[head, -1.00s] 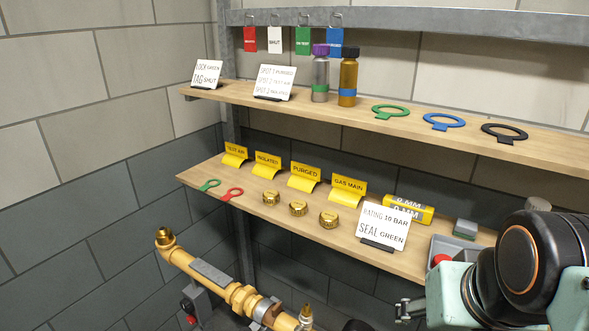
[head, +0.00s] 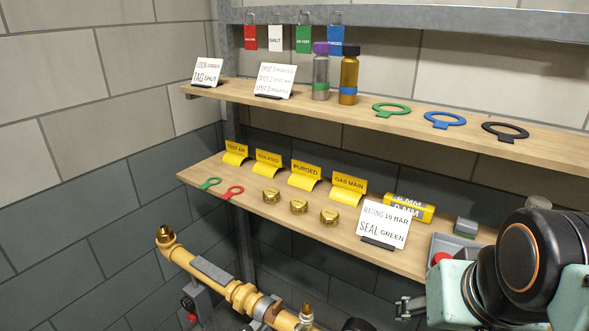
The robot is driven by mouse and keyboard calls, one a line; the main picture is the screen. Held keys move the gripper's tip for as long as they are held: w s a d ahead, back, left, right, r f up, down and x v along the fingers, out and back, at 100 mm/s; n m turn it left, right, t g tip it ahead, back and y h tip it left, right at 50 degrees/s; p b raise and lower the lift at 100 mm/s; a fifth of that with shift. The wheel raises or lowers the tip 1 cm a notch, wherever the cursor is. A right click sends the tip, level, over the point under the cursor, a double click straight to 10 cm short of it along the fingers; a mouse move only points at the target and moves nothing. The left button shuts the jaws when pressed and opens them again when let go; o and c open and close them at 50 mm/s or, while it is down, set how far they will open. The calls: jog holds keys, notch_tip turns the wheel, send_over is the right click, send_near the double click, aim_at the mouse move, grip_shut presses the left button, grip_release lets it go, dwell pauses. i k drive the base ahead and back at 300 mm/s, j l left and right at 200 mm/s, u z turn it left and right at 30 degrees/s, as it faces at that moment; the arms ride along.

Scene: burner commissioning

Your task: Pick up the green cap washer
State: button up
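A large green flat ring with a tab (head: 391,110) lies on the upper wooden shelf, left of a blue one and a black one. A smaller green ring-shaped piece with a tab (head: 209,184) lies at the left end of the lower shelf, beside a red one. Which green piece is the cap washer is not labelled. My gripper (head: 408,308) shows only in part at the lower right, below the lower shelf and well away from both green pieces. Its fingers are too small and hidden to tell open from shut.
The upper shelf (head: 340,115) also holds two vials and cards. The lower shelf (head: 325,232) holds yellow signs, several brass caps (head: 299,207) and a card reading "SEAL GREEN" (head: 384,224). Coloured tags hang above. A yellow pipe (head: 205,280) runs below.

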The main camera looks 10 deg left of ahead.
aim_at(204, 187)
jog(key=u, duration=1.5)
jog(key=j+z, duration=0.1)
jog(key=j, duration=0.65)
jog(key=i+j+z, duration=0.15)
jog(key=j, duration=0.2)
jog(key=i+j+z, duration=0.1)
jog(key=j, duration=0.25)
jog(key=i+j+z, duration=0.3)
jog(key=i+j, duration=0.2)
jog(key=j, duration=0.2)
